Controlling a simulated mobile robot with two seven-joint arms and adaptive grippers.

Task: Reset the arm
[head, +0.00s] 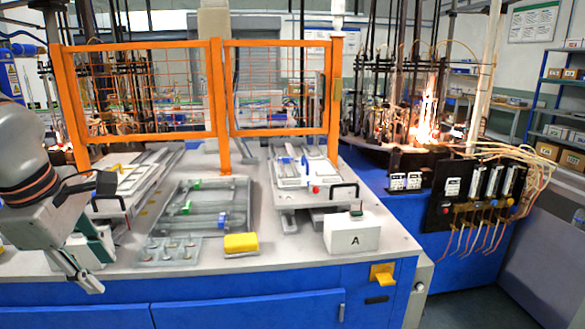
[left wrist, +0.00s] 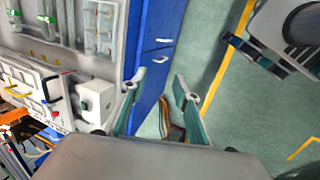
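My left gripper (head: 85,278) is at the left side of the head view, over the front left part of the workbench (head: 215,272). In the left wrist view its two green-and-grey fingers (left wrist: 160,82) stand apart, with nothing between them. It is open and empty. From that camera, the bench's blue front and the green floor (left wrist: 215,120) show beyond the fingers. My right gripper shows in neither view.
An orange mesh guard (head: 217,110) stands across the bench. A grey tray (head: 245,200), a yellow block (head: 241,243), a fixture (head: 305,180) and a white box marked A (head: 351,232) are on the bench. A flame burner (head: 425,115) burns at the back right.

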